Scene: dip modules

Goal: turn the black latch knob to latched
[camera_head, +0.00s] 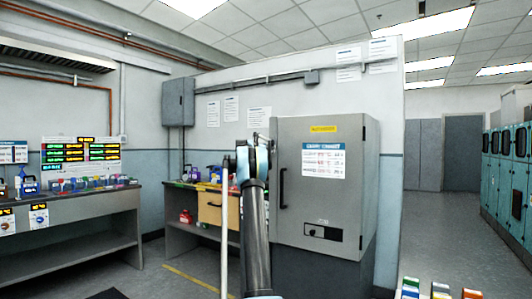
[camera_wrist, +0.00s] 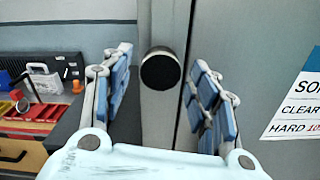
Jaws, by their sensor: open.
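The black latch knob (camera_wrist: 161,70) is round and dark, seen face-on in the wrist view near the edge of a grey cabinet door. My gripper (camera_wrist: 160,66) is open, with one finger left and one finger right of the knob. Gaps show between the knob and both fingers, and I cannot tell how deep the fingers reach. In the head view my gripper (camera_head: 254,152) is at the left edge of the grey cabinet (camera_head: 325,205). There the knob is hidden behind my arm. The knob's turn position cannot be read from its plain face.
The cabinet has a vertical black handle (camera_head: 282,188) and a printed notice (camera_head: 323,160). A workbench (camera_head: 205,212) with tools stands left of it, and another bench (camera_head: 75,232) is farther left. Teal cabinets (camera_head: 505,185) line the right side. Open floor lies on the right.

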